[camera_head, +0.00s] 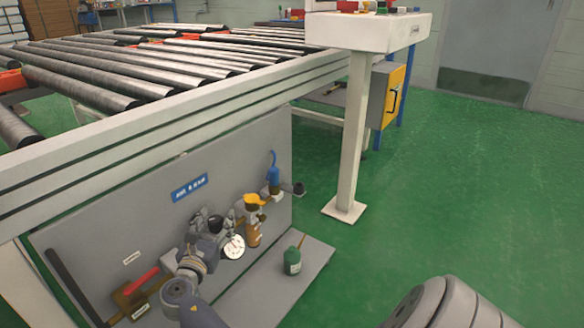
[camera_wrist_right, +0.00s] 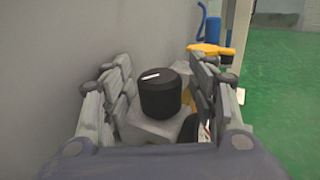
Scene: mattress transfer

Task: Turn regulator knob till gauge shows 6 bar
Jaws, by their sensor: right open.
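The regulator knob (camera_wrist_right: 160,93) is a black cylinder with a white mark on top, seated on a grey regulator body (camera_wrist_right: 155,128). My right gripper (camera_wrist_right: 163,78) is open, with its fingers on either side of the knob; I cannot tell whether they touch it. In the head view my right gripper (camera_head: 207,222) is at the panel, beside the dark knob (camera_head: 216,224). The round white gauge (camera_head: 233,247) is just right of the gripper; its needle is too small to read. A sliver of the gauge shows in the wrist view. My left gripper is not in view.
The grey panel (camera_head: 110,215) below the roller conveyor (camera_head: 150,75) also carries a red-handled valve (camera_head: 141,280), an amber filter bowl (camera_head: 253,230) and a blue fitting (camera_head: 273,178). A green bottle (camera_head: 292,261) stands on the ledge. Green floor is open to the right.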

